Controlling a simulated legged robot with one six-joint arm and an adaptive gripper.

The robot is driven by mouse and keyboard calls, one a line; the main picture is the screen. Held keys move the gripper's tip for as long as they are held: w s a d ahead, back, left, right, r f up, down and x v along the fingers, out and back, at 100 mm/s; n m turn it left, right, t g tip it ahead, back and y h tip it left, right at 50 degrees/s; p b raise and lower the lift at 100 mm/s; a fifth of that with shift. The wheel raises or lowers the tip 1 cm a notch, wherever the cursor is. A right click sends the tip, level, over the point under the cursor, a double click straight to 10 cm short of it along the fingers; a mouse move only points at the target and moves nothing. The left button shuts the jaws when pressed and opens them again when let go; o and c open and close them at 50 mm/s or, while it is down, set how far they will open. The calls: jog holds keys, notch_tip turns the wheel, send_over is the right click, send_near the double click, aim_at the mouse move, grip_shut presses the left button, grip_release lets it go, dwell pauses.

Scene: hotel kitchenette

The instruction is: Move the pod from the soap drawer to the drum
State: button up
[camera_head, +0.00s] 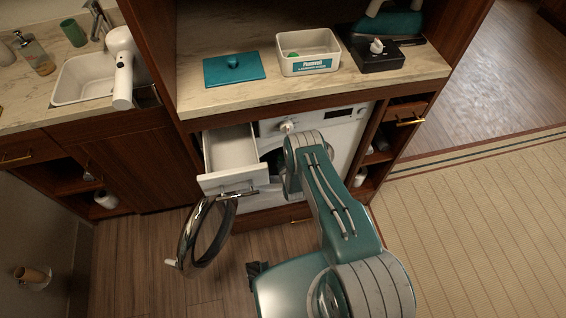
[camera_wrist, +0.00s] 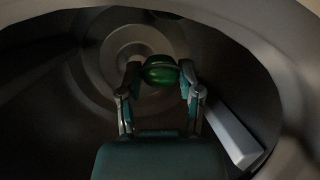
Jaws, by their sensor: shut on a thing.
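A green pod (camera_wrist: 160,72) sits between the fingertips of my gripper (camera_wrist: 160,80), which is shut on it. In the wrist view the gripper is inside the drum (camera_wrist: 75,95), with the pod held in front of the drum's back wall and apart from it. In the head view the soap drawer (camera_head: 230,155) is pulled open and its visible inside looks empty. The washing machine (camera_head: 340,140) has its round door (camera_head: 208,232) swung open to the left. My arm reaches into the opening and hides the gripper there.
A pale drum paddle (camera_wrist: 230,132) lies at the right inside the drum. On the counter stand a teal lid (camera_head: 234,70), a white labelled box (camera_head: 308,52) with something green in it, and a black tray (camera_head: 375,60). The open drawer and door sit left of my arm.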

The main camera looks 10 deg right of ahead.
jog(key=o, duration=1)
jog(key=shift+s, duration=0.1)
jog(key=shift+s+f+v, duration=0.25)
jog(key=shift+f+v, duration=0.35)
jog(key=shift+v, duration=2.7)
jog(key=shift+s+f+v, duration=0.2)
jog(key=shift+f+v, duration=0.45)
jog(key=shift+v, duration=2.65)
jog(key=shift+s+f+v, duration=0.25)
jog(key=shift+f+v, duration=0.35)
jog(key=shift+v, duration=2.65)
